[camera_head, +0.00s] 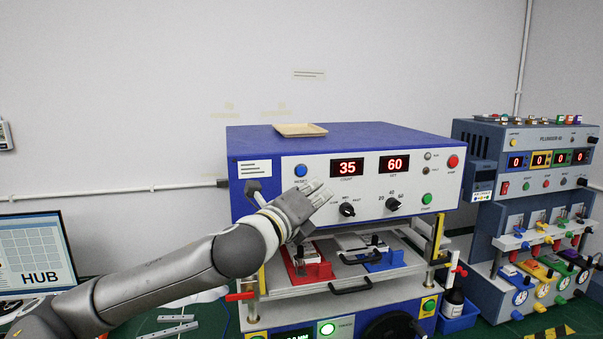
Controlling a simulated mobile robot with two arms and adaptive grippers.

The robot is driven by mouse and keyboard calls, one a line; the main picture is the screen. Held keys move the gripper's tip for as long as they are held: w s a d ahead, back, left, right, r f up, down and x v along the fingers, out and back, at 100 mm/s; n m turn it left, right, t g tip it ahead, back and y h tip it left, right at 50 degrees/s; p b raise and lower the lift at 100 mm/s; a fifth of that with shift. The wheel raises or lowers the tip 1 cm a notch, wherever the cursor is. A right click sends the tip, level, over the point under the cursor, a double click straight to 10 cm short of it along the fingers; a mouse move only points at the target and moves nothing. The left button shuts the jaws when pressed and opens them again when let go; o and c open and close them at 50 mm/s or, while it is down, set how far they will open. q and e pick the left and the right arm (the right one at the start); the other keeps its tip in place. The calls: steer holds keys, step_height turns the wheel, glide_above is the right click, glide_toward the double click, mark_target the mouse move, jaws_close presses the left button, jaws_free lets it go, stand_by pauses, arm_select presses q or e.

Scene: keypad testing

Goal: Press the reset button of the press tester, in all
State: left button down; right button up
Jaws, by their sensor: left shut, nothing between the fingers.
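The press tester (440,190) is a large machine with a blue top and a light grey front panel. Its panel has a round blue button (301,170) at the upper left, with a small label under it that looks like "RESET". Two red displays read 35 (347,167) and 60 (394,164). My left gripper (320,191) is shut and empty in front of the panel, its fingertips a little below and right of the blue button. I cannot tell whether it touches the panel. The blue button is in clear sight. My right gripper is out of view.
Two black knobs (393,204) sit on the panel, with a red button (453,161) and a green button (426,198) at its right. Below are red and blue fixtures (379,258) on a drawer. A plunger rig (546,150) stands right, a HUB screen (35,250) left.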

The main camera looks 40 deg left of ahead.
mark_target(301, 171)
arm_select(q)
steer(key=w+a+p, duration=0.1)
steer(key=w+a, duration=0.3)
steer(key=a, duration=0.1)
steer(key=shift+w+a, duration=0.2)
steer(key=shift+w, duration=0.1)
stand_by(0.8)
stand_by(0.5)
steer(key=shift+w+a+p, duration=0.25)
steer(key=shift+a+p, duration=0.05)
steer(key=shift+a, duration=0.05)
steer(key=shift+w+a+p, duration=0.25)
steer(key=shift+p, duration=0.05)
stand_by(0.6)
steer(key=shift+s+d, duration=0.1)
stand_by(0.3)
steer(key=shift+s+d, duration=0.4)
steer(key=shift+d, duration=0.1)
